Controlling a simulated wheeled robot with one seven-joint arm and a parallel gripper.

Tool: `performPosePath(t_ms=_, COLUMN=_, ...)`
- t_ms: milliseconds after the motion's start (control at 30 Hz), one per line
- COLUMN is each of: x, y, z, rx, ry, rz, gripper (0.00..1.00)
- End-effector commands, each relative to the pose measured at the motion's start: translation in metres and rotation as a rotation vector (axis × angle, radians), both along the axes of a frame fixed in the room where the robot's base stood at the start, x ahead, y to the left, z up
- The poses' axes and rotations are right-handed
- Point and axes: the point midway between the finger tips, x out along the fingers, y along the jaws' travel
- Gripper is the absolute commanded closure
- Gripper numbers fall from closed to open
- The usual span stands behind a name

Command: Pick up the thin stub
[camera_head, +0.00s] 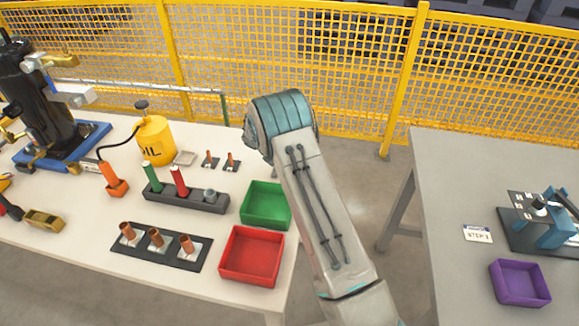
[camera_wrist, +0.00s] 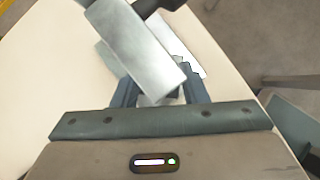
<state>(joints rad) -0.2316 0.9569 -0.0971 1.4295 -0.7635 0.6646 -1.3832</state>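Two thin copper-coloured stubs stand upright in small dark holders at the back of the left table in the head view: a left one (camera_head: 209,155) and a right one (camera_head: 230,157). I cannot tell which is meant. My gripper is hidden in the head view, where only my arm shows. In the wrist view the fingers of my gripper (camera_wrist: 160,92) stand apart on either side of a grey metal block (camera_wrist: 135,50). The block covers part of the fingers, and I cannot tell whether they grip it. No copper stub is recognisable in the wrist view.
Thicker copper pieces (camera_head: 156,238) stand in a black tray in front. Green (camera_head: 266,205) and red (camera_head: 252,256) bins sit at the table's right edge. A yellow oil can (camera_head: 152,138) stands behind. A grey table (camera_head: 450,180) with a purple bin (camera_head: 519,283) is across a gap.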

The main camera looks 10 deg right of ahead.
Motion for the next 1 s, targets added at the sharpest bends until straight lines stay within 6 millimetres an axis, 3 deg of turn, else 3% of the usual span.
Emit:
performPosePath(t_ms=200, x=0.000, y=0.000, z=-0.001, rx=0.000, ry=-0.001, rz=0.001, gripper=0.60)
performPosePath(t_ms=333, x=0.000, y=0.000, z=0.000, rx=0.000, ry=-0.001, rz=0.001, gripper=0.97)
performPosePath(t_ms=367, x=0.000, y=0.000, z=0.000, rx=0.000, ry=-0.001, rz=0.001, gripper=1.00)
performPosePath(t_ms=767, x=-0.001, y=0.002, z=0.002, rx=0.000, ry=-0.001, rz=0.001, gripper=1.00)
performPosePath(t_ms=1000, x=-0.009, y=0.015, z=0.017, rx=0.000, ry=-0.002, rz=0.002, gripper=1.00)
